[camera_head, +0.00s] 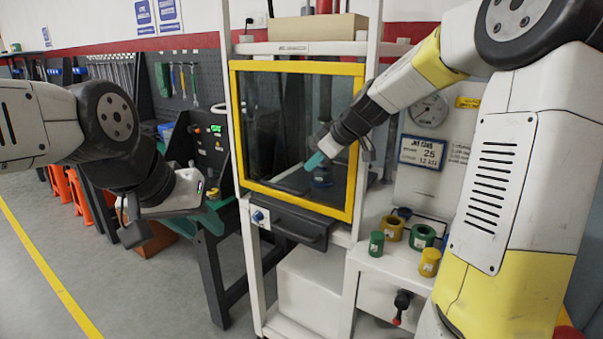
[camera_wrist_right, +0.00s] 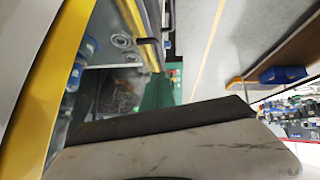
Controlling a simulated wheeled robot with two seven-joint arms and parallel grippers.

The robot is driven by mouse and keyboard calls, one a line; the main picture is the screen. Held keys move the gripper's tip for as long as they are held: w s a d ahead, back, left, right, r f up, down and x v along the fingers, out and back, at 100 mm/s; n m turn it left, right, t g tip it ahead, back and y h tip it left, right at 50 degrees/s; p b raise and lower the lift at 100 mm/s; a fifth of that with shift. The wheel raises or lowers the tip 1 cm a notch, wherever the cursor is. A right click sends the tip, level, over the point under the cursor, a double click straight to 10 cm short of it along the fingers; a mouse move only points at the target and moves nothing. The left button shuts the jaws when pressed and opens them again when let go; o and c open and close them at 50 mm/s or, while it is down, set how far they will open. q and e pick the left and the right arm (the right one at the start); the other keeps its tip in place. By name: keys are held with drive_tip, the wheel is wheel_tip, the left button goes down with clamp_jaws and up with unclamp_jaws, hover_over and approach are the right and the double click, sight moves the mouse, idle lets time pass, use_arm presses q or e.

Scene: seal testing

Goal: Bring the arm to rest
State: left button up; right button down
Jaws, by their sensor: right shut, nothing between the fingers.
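My right arm comes in from the right in the head view. Whether the tips touch the panel, I cannot tell. My left arm comes in from the left and bends down at a dark wrist. The left gripper (camera_head: 142,222) hangs low beside a white piece, and its fingers cannot be made out. In the right wrist view a pale, dark-edged surface fills the lower part, and no fingertips show clearly.
A dark drawer with a handle (camera_head: 302,226) sits below the panel. Green rings (camera_head: 421,237) and yellow rings (camera_head: 429,263) stand on the white shelf at the right. A dark workbench (camera_head: 214,262) is behind my left arm. Grey floor (camera_head: 130,290) lies open at the lower left.

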drive_tip(key=s+d+m+h, duration=0.1)
drive_tip(key=s+d+m, duration=0.1)
drive_tip(key=s, duration=0.8)
drive_tip(key=s+d+r+m+h, duration=0.1)
drive_tip(key=s+d+m, duration=0.1)
drive_tip(key=s+m, duration=0.3)
drive_tip(key=s+d+m+h, duration=0.1)
drive_tip(key=s+d+m, duration=0.2)
drive_tip(key=s, duration=1.1)
drive_tip(key=shift+s+r+m+h, duration=0.25)
drive_tip(key=shift+s+m+h, duration=0.1)
drive_tip(key=shift+m, duration=0.25)
